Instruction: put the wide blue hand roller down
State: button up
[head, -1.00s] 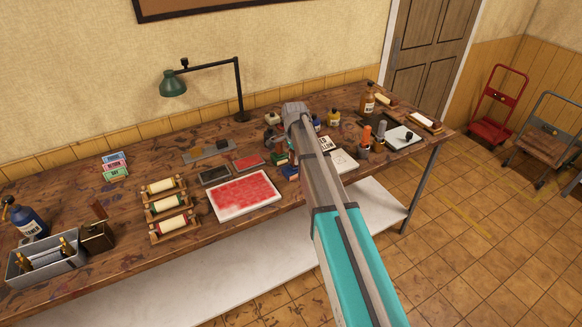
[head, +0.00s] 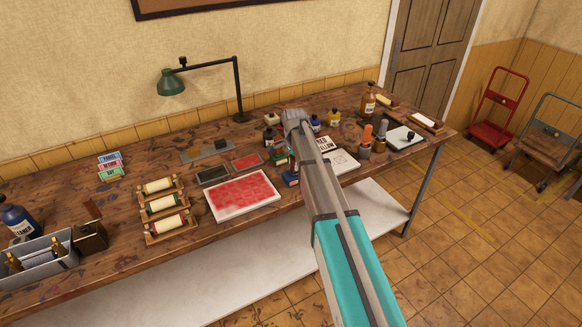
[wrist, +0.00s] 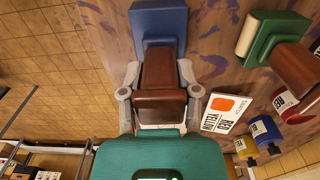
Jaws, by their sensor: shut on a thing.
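The wide blue hand roller (wrist: 158,24) is at the top middle of the wrist view, with its brown handle pointing down the picture. My gripper (wrist: 160,78) is shut on that handle, one finger on each side. In the head view a small part of the blue roller (head: 290,179) shows beside my arm, at the bench's front. My arm hides the gripper there. The roller is over or on the bench top near its front edge; I cannot tell whether it touches the wood.
A green hand roller (wrist: 258,40) with a brown handle lies close behind the blue one. A "RED YELLOW" card (wrist: 226,112) and ink bottles (wrist: 265,131) stand nearby. A red-inked slab (head: 243,195) lies to the left. The bench's front edge is close.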

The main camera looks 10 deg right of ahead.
jog(key=shift+f, duration=0.15)
jog(key=o, duration=1)
jog(key=shift+r, duration=0.25)
notch_tip(320, 180, up, 12)
jog(key=p, duration=1.2)
dwell(0.4)
jog(key=shift+s, duration=0.1)
